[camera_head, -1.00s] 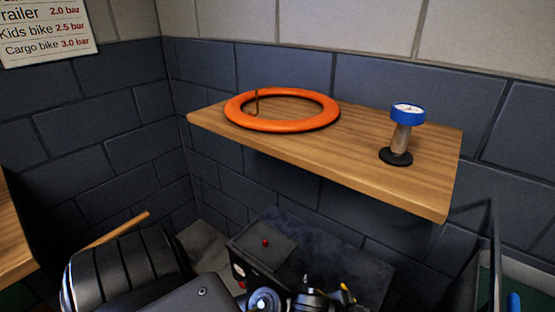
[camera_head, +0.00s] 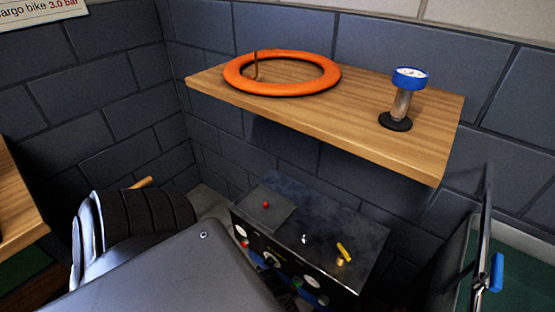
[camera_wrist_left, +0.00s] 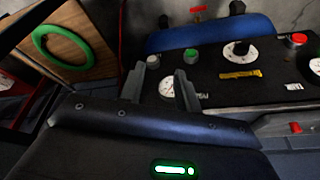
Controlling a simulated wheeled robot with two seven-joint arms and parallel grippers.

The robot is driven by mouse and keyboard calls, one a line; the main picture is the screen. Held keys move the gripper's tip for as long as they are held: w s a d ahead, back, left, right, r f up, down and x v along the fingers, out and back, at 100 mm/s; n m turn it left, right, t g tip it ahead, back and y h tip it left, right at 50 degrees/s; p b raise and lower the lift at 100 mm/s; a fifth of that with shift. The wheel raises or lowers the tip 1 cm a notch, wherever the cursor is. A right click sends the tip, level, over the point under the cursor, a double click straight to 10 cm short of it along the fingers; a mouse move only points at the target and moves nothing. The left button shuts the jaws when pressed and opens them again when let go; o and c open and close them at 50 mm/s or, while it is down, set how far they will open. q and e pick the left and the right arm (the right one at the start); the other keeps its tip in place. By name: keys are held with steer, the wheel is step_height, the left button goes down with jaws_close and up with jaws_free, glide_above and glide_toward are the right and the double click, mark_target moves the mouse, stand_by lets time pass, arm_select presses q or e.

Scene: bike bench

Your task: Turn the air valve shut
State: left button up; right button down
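A black compressor-like box (camera_head: 330,228) stands under the shelf. A yellow lever (camera_head: 343,251) on a brass fitting stands at its top right edge. Its front panel (camera_wrist_left: 215,80) fills the left wrist view, with dials, a red button (camera_wrist_left: 297,39) and a green button (camera_wrist_left: 191,54). A small red lever (camera_wrist_left: 198,10) shows beyond the blue bar (camera_wrist_left: 215,32). I cannot tell which lever is the air valve. My right gripper is not in view.
Brick walls close off the back.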

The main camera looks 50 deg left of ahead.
arm_select(q)
steer(key=s+f+g+p, duration=0.1)
steer(key=s+f+p, duration=0.1)
steer(key=f, duration=1.1)
steer(key=shift+s+a+f+p, duration=0.2)
steer(key=shift+s+a+p, duration=0.25)
steer(key=shift+s, duration=0.3)
